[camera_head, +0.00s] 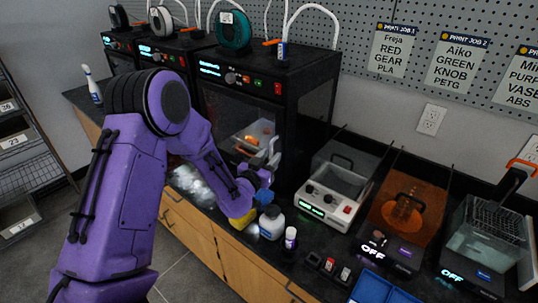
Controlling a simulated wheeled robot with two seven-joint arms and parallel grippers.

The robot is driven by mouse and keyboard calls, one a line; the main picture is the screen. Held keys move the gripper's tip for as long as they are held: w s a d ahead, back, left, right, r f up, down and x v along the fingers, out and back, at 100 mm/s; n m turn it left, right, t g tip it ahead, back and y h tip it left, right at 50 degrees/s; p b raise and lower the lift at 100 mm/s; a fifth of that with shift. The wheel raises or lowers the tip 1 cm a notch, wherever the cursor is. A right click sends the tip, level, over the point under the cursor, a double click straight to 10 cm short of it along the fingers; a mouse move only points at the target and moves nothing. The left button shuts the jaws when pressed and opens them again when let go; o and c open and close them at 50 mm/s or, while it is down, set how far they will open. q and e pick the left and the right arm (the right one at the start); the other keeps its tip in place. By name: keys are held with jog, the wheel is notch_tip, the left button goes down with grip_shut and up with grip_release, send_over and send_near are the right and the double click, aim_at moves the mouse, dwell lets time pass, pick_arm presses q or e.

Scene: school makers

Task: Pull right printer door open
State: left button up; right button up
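The right printer (288,85) is a black box on the counter with a lit panel on top. Its door (222,112) is a dark clear front that looks shut; a pale bed and an orange piece show behind it. My purple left arm comes in from the left, and its gripper (268,157) is at the lower right part of the door, by its right edge. Pale grey finger parts show there, but I cannot tell whether they touch or grip a handle. The door handle is not clearly visible. My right gripper is not in view.
Two more printers (160,52) stand to the left. A white bottle (272,222) and a small bottle (290,238) stand on the counter just below my gripper. A grey tank unit (336,190) is close on the right, with an orange-covered unit (408,205) beyond.

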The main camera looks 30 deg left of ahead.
pick_arm(q)
grip_shut()
dwell(1.4)
